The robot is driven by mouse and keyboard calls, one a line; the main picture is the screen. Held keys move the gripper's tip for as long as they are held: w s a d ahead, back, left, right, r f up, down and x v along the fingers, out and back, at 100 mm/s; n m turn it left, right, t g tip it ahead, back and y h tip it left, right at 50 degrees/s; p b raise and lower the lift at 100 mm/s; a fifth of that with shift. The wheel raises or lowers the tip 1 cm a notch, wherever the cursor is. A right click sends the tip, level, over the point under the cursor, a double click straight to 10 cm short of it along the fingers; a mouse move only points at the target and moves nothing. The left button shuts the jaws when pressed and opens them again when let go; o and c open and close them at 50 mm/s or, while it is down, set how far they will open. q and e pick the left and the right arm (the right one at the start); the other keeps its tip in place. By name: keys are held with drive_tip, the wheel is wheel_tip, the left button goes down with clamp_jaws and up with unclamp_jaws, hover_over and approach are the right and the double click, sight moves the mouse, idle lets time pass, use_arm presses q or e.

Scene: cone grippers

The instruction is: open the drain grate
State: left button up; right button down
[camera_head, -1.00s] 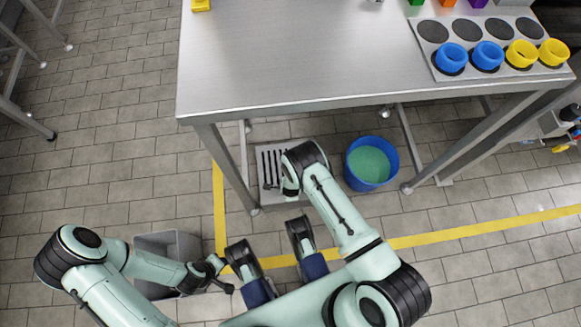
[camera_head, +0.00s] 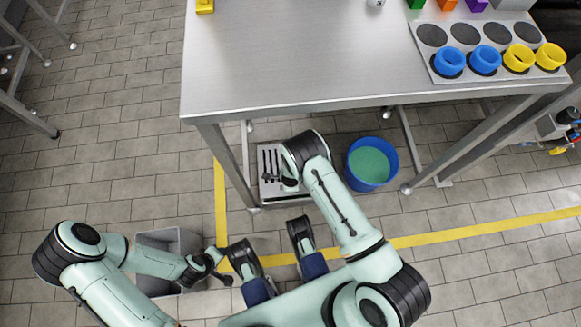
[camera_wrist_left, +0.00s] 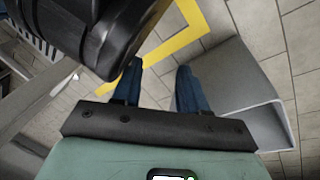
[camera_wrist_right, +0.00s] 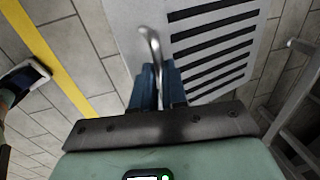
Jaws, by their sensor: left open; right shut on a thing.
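The drain grate (camera_head: 265,188) is a pale metal plate with dark slots, in the floor under the table's left front corner. My right wrist hides part of it in the head view. In the right wrist view the slotted plate (camera_wrist_right: 262,30) fills the top middle. A bent metal handle (camera_wrist_right: 149,42) stands at its left side, and my right gripper (camera_wrist_right: 159,82) is shut on it. Whether the grate is lifted at all, I cannot tell. My left gripper (camera_head: 226,272) is open and empty, low beside the grey bin, with its two blue fingers apart in the left wrist view (camera_wrist_left: 160,78).
The steel table (camera_head: 300,60) and its legs stand over and around the grate. A blue bucket (camera_head: 391,165) with green contents is just right of my right wrist. A grey bin (camera_head: 205,240) stands by my left gripper. Yellow floor tape (camera_head: 221,205) runs left of the grate.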

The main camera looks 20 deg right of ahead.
use_arm(q)
drive_tip(key=s+a+f+g+b, duration=0.1)
drive_tip(key=s+f+g+b, duration=0.1)
drive_tip(key=s, duration=0.4)
drive_tip(key=shift+s+f+b, duration=0.35)
drive_tip(key=shift+f+b, duration=0.45)
drive_tip(key=shift+f, duration=0.6)
use_arm(e)
drive_tip(key=w+d+r+g, duration=0.1)
drive_tip(key=w+d+r, duration=0.1)
drive_tip(key=w+r, duration=0.5)
drive_tip(key=shift+d+r, duration=0.15)
drive_tip(key=shift+r, duration=0.3)
drive_tip(key=c, duration=1.2)
unclamp_jaws()
drive_tip(key=shift+f, duration=0.1)
use_arm(q)
drive_tip(key=shift+w, duration=0.1)
use_arm(e)
drive_tip(key=shift+o, duration=0.2)
drive_tip(key=shift+s, duration=0.1)
